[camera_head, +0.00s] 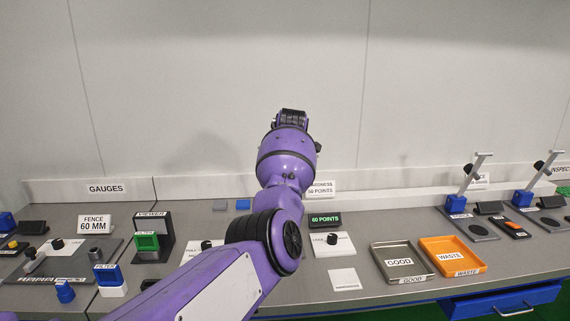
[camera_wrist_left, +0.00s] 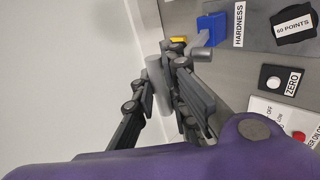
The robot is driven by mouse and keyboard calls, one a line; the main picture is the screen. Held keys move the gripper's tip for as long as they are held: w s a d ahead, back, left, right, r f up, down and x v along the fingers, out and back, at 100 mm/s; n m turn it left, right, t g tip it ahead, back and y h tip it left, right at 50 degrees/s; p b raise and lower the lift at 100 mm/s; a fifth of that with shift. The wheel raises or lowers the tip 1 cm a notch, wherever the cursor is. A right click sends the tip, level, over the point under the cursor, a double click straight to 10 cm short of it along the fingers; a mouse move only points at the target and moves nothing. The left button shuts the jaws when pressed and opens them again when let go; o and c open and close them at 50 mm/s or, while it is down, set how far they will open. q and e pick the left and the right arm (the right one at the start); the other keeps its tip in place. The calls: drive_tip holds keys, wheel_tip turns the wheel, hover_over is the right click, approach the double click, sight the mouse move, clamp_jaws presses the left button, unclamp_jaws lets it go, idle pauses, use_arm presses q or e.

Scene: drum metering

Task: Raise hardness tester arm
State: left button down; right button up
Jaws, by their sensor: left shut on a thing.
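My left gripper (camera_wrist_left: 160,78) is shut on the grey bar of the hardness tester arm (camera_wrist_left: 157,88) in the left wrist view, with dark fingers on either side of it. The tester's blue block (camera_wrist_left: 210,29) stands beside the fingertips, next to a HARDNESS label (camera_wrist_left: 239,24). In the head view this display (camera_head: 325,219) shows right of my purple arm. That arm and wrist hide the gripper and most of the tester there. My right gripper is in neither view.
The GOOD tray (camera_head: 402,262) and orange WASTE tray (camera_head: 452,256) lie on the bench to the right. Two stands with raised arms (camera_head: 468,184) are farther right. A green and black viewer (camera_head: 152,238) stands at left. A ZERO button (camera_wrist_left: 272,83) is near the tester.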

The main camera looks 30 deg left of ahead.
use_arm(q)
drive_tip(key=shift+a+r, duration=0.1)
idle(0.3)
drive_tip(key=c, duration=1.7)
unclamp_jaws()
drive_tip(key=shift+c, duration=0.2)
drive_tip(key=v, duration=1.2)
